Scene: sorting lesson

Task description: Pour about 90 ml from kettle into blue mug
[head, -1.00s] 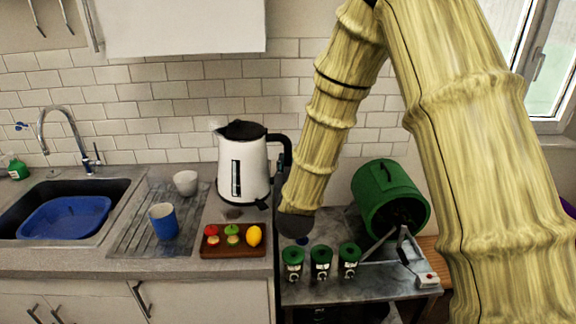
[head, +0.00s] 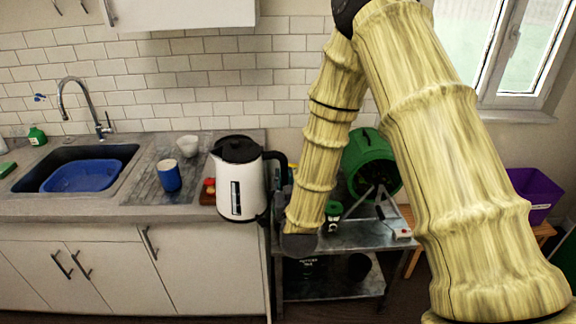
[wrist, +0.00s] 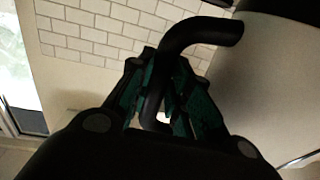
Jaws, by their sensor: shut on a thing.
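The white kettle (head: 240,184) with black lid and handle is upright, lifted in front of the counter's front edge, to the right of the blue mug. My gripper (wrist: 165,105) is shut on the kettle's black handle (wrist: 196,36), seen between the fingers in the wrist view. The kettle's pale body (wrist: 270,85) fills the right of that view. The blue mug (head: 169,177) stands upright on the drainboard, apart from the kettle. Its contents cannot be made out. In the head view my arm and the kettle hide most of the gripper.
A white cup (head: 188,146) stands behind the mug. A sink with a blue basin (head: 82,176) is at left. At right, a metal cart (head: 335,244) holds a green drum (head: 369,164) and a green-lidded canister (head: 333,209).

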